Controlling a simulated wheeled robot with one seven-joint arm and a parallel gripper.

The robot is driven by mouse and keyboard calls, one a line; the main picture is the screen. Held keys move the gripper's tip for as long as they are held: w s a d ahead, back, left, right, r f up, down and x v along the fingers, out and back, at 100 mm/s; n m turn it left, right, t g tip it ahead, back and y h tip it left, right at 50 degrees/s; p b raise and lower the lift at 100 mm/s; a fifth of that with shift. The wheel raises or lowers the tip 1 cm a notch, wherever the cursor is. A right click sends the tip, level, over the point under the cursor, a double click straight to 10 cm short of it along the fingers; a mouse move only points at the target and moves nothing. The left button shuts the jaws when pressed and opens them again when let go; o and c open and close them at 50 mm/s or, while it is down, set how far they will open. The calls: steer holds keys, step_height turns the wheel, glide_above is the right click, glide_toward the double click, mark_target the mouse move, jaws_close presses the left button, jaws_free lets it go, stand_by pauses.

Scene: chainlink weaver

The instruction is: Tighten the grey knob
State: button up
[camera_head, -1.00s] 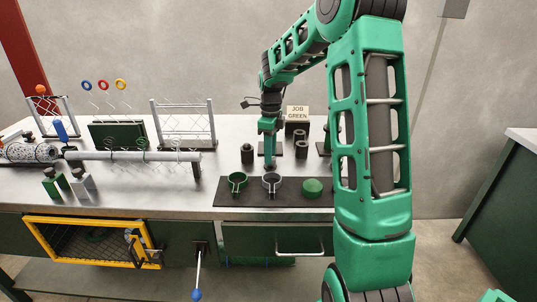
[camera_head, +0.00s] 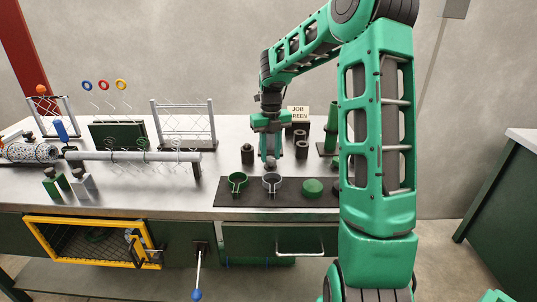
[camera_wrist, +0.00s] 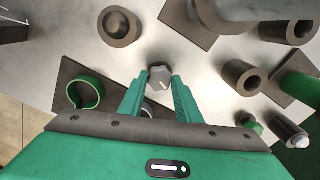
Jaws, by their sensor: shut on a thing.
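The grey knob (camera_wrist: 159,78) is a small faceted piece with a pale mark on its top, seen in the wrist view. It sits between my two green fingertips, and my gripper (camera_wrist: 160,80) is shut on it. In the head view my gripper (camera_head: 271,158) points straight down over the bench, just behind the grey clamp ring (camera_head: 264,185). The knob's lower part and what it is mounted on are hard to make out in the head view.
A dark mat (camera_head: 225,199) at the bench's front carries the grey ring, a green clamp ring (camera_head: 237,182) and a green cap (camera_head: 313,187). Dark cylinders (camera_head: 247,154) stand left and right of my gripper. A "JOB GREEN" sign (camera_head: 298,113) stands behind.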

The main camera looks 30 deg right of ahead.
mark_target(270, 156)
steer(key=shift+m, duration=2.1)
steer(key=shift+a+m, duration=0.15)
steer(key=shift+m, duration=0.45)
steer(key=shift+f, duration=0.1)
steer(key=o, duration=1.1)
steer(key=shift+c, duration=0.2)
steer(key=shift+r, duration=0.5)
step_height(270, 156, up, 10)
